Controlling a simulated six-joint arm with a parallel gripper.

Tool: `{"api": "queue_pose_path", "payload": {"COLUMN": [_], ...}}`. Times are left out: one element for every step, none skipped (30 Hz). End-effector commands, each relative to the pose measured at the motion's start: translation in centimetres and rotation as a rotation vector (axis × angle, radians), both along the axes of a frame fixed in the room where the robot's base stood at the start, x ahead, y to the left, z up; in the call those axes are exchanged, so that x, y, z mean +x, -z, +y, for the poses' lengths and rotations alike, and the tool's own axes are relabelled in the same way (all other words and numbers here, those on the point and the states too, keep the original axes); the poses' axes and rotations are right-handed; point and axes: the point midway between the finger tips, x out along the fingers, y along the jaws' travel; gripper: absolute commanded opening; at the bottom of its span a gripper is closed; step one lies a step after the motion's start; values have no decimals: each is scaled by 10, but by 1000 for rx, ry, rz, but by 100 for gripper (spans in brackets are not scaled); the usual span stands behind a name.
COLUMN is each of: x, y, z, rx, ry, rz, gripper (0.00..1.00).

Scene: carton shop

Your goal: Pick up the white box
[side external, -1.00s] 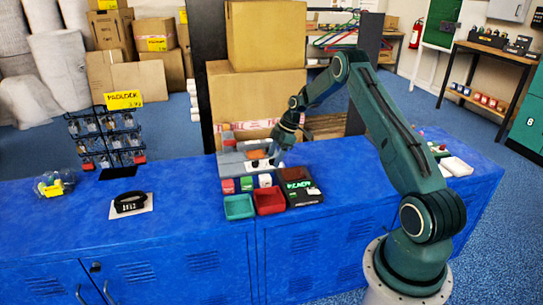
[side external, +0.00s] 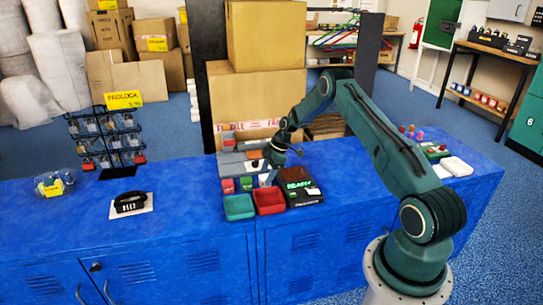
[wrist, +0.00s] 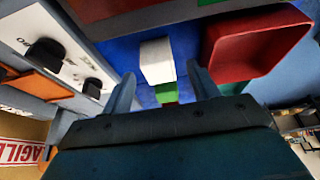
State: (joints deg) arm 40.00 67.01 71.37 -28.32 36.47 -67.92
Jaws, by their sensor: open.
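The white box (wrist: 157,60) stands on the blue counter, ahead of my fingertips in the wrist view and roughly in line with the gap between them. In the side view it is mostly hidden behind my gripper (side external: 268,178). My gripper points down over the row of small boxes. In the wrist view my gripper (wrist: 162,85) is open, with its two fingers apart and nothing held between them.
A red tray (wrist: 258,45) lies close to the right finger, with a green tray (side external: 238,207) beside it. A small red box (side external: 228,186) stands left of the green one. A grey panel with black knobs (wrist: 85,50) and a black display unit (side external: 303,196) flank the row.

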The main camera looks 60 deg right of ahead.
Motion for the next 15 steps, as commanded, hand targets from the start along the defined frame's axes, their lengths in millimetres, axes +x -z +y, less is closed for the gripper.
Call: {"api": "queue_pose_path", "payload": {"x": [2,3,4,5,6,6,6,7,7,7,7,7,7,7,7], "y": [7,10,14,16,18,20,21,22,23,23,23,23,23,23,23], "z": [2,3,4,5,6,6,7,7,7,7,7,7,7,7,7], "rx": [1,0,0,-1,-1,-1,-1,-1,-1,-1,-1,-1,-1,-1,-1], "ry": [0,0,0,0,-1,-1,-1,0,0,0,0,0,0,0,0], "rz": [1,0,0,-1,-1,-1,-1,-1,-1,-1,-1,-1,-1,-1,-1], "gripper": [60,60,60,60,60,60,60,60,60,60,60,60,60,60,60]}}
